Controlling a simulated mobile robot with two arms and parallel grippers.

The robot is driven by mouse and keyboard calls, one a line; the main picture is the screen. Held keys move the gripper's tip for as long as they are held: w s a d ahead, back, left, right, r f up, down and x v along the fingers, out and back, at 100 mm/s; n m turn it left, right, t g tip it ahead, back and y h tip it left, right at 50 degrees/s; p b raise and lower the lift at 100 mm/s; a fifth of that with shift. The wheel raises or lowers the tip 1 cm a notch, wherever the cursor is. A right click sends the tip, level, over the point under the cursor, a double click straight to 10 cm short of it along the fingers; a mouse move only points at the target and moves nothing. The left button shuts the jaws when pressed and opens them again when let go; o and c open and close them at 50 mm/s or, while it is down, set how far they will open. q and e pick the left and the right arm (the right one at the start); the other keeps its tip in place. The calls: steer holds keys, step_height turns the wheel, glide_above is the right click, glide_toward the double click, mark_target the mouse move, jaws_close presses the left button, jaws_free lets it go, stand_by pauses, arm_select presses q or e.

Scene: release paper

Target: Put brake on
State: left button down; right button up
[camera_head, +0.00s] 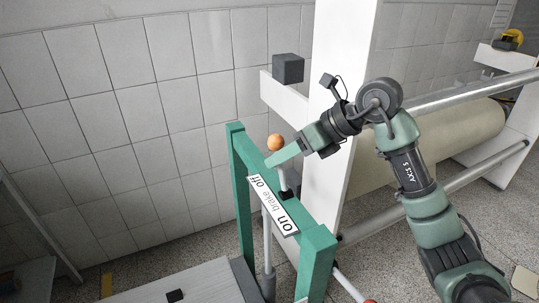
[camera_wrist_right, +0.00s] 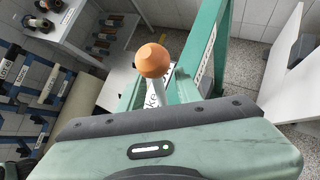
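The brake lever has an orange ball knob (camera_head: 276,142) on a light rod (camera_head: 283,180) rising from a green frame (camera_head: 236,170). A white label (camera_head: 272,205) on the frame reads "off" at its far end, "brake" in the middle and "on" at its near end. My right gripper (camera_head: 272,159) is across the lever just below the knob in the head view, hiding part of the rod. In the wrist view the knob (camera_wrist_right: 152,60) shows just beyond the gripper body. Whether the fingers touch or enclose the rod is unclear. My left gripper is out of view.
A white upright panel (camera_head: 343,100) stands right of the lever, with a dark grey block (camera_head: 288,68) on a ledge. A large beige roll (camera_head: 450,140) lies behind my right arm. A grey tabletop (camera_head: 190,288) is at the bottom. The tiled wall is behind.

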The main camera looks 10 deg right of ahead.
steer(key=x, duration=0.3)
steer(key=shift+w+a+r+p, duration=0.1)
steer(key=shift+a+r+p, duration=0.1)
steer(key=shift+r+p, duration=0.1)
steer(key=shift+w+a+f, duration=0.2)
steer(key=shift+a+f, duration=0.2)
steer(key=shift+s+d, duration=0.1)
steer(key=shift+d, duration=0.1)
steer(key=c, duration=0.7)
steer(key=shift+r, duration=0.1)
jaws_close()
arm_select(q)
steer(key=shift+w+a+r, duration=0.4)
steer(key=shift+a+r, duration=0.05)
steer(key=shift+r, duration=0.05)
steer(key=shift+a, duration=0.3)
arm_select(e)
steer(key=shift+r, duration=0.15)
